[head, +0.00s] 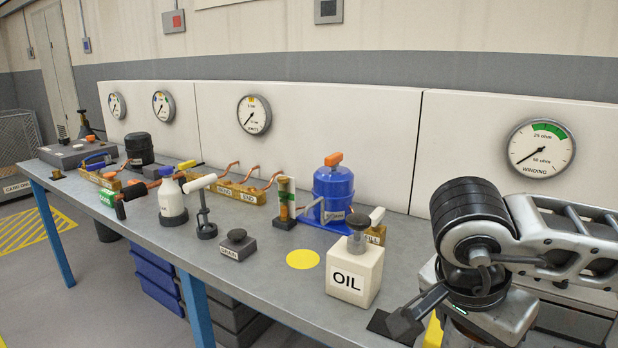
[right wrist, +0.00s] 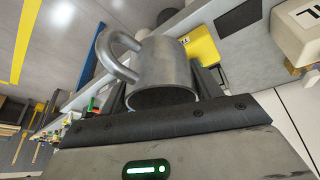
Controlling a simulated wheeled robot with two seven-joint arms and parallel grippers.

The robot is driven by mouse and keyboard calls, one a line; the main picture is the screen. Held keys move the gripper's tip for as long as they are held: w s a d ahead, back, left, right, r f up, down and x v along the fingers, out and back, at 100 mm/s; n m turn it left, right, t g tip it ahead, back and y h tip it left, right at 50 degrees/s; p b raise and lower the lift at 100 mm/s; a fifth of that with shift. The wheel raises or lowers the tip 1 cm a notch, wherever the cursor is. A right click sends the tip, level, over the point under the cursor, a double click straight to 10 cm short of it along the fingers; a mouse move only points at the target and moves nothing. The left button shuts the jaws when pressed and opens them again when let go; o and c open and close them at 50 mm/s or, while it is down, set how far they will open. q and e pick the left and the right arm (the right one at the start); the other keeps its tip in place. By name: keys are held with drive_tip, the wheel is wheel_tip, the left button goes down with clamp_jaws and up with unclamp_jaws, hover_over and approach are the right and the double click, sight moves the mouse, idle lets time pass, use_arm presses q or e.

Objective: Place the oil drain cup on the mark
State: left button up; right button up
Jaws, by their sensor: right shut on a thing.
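The oil drain cup (right wrist: 165,70) is a grey metal cup with a curved handle. In the right wrist view it sits between the dark fingers of my right gripper (right wrist: 162,88), which is shut on it. The cup is tilted in that picture, and its handle points up and left. In the head view I cannot make out the cup; my right arm covers the front right area. The mark, a flat yellow disc (head: 303,259), lies bare on the bench, left of the OIL can. My left gripper is not in view.
The white OIL can (head: 354,277) stands between the yellow disc and my right arm. A dark box labelled DRAIN (head: 238,246) is left of the disc. A blue compressor (head: 333,190) stands behind. A yellow object (right wrist: 202,45) and dark pad (right wrist: 237,52) are near the cup.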

drive_tip(key=shift+s+f, duration=0.25)
drive_tip(key=shift+s, duration=0.3)
drive_tip(key=shift+a+f+n, duration=0.1)
drive_tip(key=shift+f+n, duration=0.15)
drive_tip(key=shift+n, duration=0.35)
drive_tip(key=shift+w+f+n+t+y, duration=0.2)
drive_tip(key=shift+w+f+n, duration=0.15)
drive_tip(key=shift+f+n, duration=0.2)
drive_tip(key=shift+w+f+n+t+y, duration=0.2)
drive_tip(key=shift+w+f+n, duration=0.1)
drive_tip(key=shift+f+n, duration=0.25)
drive_tip(key=shift+s+a+f+n+t+y, duration=0.2)
drive_tip(key=shift+f+n+y, duration=0.25)
drive_tip(key=shift+f+n, duration=0.75)
drive_tip(key=shift+w+a+f+n+t+y, duration=0.15)
drive_tip(key=shift+f+n+t+y, duration=0.45)
drive_tip(key=shift+n, duration=0.85)
drive_tip(key=shift+s+a+f+n+y, duration=0.1)
drive_tip(key=shift+f+n+y, duration=0.25)
drive_tip(key=shift+f+n, duration=0.9)
